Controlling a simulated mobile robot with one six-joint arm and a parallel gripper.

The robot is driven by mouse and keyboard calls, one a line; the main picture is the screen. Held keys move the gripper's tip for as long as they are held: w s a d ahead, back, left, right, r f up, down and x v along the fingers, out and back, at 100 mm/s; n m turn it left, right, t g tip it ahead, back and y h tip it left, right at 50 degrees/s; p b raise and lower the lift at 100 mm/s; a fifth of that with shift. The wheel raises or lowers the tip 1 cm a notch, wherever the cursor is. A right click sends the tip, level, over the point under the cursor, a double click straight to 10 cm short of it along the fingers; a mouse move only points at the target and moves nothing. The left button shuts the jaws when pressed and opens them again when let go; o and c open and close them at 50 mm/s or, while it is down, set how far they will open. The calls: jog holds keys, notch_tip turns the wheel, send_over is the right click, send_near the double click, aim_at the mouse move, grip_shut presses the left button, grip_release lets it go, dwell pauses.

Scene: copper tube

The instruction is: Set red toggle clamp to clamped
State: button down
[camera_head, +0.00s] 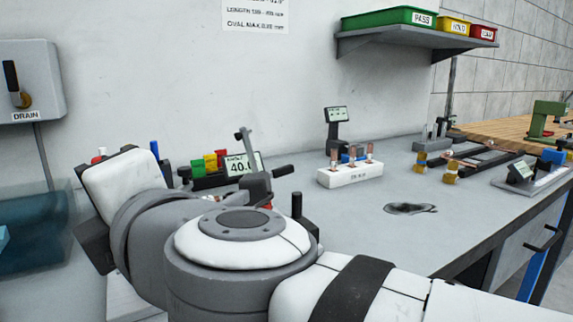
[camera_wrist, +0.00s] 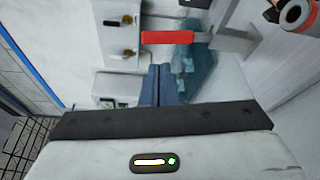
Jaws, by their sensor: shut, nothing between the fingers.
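In the wrist view, the red handle (camera_wrist: 168,37) of the toggle clamp lies sideways across the upper middle, joined on its right to a grey metal lever (camera_wrist: 232,42). My gripper (camera_wrist: 160,68) has its two blue-grey fingers together and empty, pointing at the handle from just below it in the picture. I cannot tell whether the fingertips touch it. In the head view, my arm covers the gripper. A grey upright clamp-like fixture (camera_head: 257,185) with dark levers shows behind the arm; I cannot tell whether it is the red clamp.
A white block with copper pieces (camera_head: 350,175) stands mid-bench beside a small display (camera_head: 338,116). A dark-rimmed hole (camera_head: 410,208) is in the bench top. Coloured bins (camera_head: 404,17) sit on a wall shelf.

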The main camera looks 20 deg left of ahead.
jog(key=shift+v, duration=1.35)
jog(key=shift+s+p, duration=0.1)
jog(key=shift+p, duration=0.25)
